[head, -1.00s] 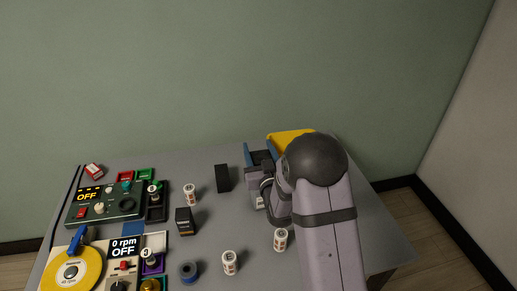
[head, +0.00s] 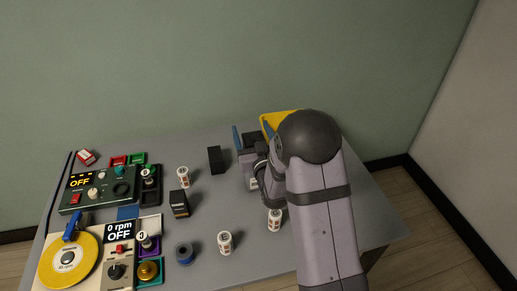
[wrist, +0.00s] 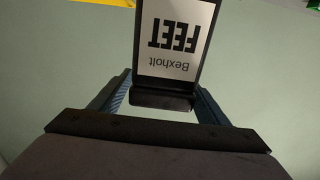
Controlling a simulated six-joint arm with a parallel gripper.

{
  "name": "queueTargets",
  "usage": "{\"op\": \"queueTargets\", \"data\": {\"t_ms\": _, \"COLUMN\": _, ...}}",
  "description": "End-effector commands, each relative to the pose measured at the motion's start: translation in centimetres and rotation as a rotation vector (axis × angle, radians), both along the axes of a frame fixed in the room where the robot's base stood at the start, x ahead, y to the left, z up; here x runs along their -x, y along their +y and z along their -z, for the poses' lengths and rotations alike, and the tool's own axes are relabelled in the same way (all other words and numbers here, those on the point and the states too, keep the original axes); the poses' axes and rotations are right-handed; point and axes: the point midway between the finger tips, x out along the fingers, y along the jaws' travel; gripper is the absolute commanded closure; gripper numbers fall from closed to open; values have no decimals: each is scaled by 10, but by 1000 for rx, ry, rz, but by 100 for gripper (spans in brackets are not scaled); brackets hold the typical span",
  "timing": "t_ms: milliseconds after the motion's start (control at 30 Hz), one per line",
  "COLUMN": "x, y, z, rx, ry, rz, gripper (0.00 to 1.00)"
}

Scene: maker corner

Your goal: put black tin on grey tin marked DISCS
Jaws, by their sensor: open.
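In the wrist view a black tin (wrist: 177,45) with a white label reading "Bexholt FEET", upside down in the picture, is between the blue fingers of my gripper (wrist: 163,90). The jaws are open, with gaps beside the tin. In the head view my gripper (head: 252,136) is over the back right of the table, with a dark shape between its fingers; my arm covers much of that area. I cannot make out a grey tin marked DISCS in either view.
A plain black box (head: 214,160) stands left of my gripper, and a labelled black box (head: 180,204) nearer the front. A yellow bin (head: 270,121) is behind my arm. White cylinders, including one (head: 183,177), stand about. Control panels (head: 95,190) fill the left side.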

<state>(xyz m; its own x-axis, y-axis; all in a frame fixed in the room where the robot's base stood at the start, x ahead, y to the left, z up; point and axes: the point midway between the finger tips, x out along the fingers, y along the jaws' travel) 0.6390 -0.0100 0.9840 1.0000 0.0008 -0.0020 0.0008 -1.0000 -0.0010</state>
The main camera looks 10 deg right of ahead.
Motion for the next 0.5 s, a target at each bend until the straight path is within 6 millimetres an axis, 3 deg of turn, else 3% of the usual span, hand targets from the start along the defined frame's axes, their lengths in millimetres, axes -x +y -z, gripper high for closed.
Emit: {"op": "queueTargets", "data": {"t_ms": 500, "x": 76, "y": 0, "z": 1, "rx": 0, "ry": -2, "rz": 1, "gripper": 31}}
